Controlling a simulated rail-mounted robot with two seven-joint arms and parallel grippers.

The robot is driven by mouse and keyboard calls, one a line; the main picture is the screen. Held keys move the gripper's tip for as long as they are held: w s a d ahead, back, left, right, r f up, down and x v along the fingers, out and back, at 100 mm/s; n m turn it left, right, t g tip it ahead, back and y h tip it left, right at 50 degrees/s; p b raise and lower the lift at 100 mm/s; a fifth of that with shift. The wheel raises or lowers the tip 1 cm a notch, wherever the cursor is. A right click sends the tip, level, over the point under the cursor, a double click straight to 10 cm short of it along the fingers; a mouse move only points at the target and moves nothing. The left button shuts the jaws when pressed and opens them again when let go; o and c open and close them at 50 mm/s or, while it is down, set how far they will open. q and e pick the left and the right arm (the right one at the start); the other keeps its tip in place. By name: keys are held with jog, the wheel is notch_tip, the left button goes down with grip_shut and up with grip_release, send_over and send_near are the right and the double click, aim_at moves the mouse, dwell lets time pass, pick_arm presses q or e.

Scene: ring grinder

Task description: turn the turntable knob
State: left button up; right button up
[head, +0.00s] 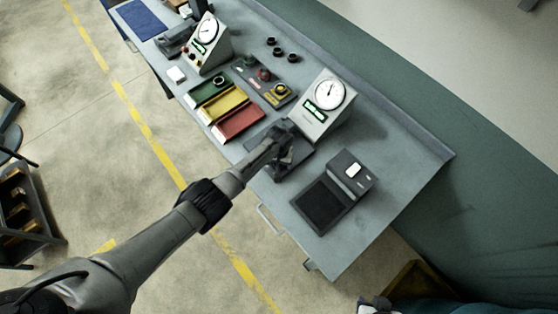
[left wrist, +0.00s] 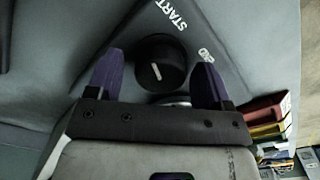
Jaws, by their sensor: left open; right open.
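A round black knob (left wrist: 160,63) with a white pointer line sits on a dark grey panel (left wrist: 75,45) in the left wrist view. My left gripper (left wrist: 158,61) is open, with one dark purple finger on each side of the knob and a gap showing on both sides. A white START label (left wrist: 171,13) is printed above the knob. In the head view, my left gripper (head: 284,150) is over a dark machine (head: 300,164) on the bench, and the knob is hidden there. A small part of my right gripper (head: 376,304) shows at the bottom edge.
A gauge box (head: 329,101) stands right behind my left gripper. Red (head: 239,122), yellow (head: 224,105) and green (head: 208,90) trays lie to its left. A dark device (head: 325,203) stands to its right. The bench (head: 413,155) is bare at its right end.

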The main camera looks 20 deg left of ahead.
pick_arm(q)
jog(key=shift+r, duration=0.2)
notch_tip(320, 180, up, 14)
jog(key=p, duration=0.2)
jog(key=shift+f, duration=0.25)
dwell(0.6)
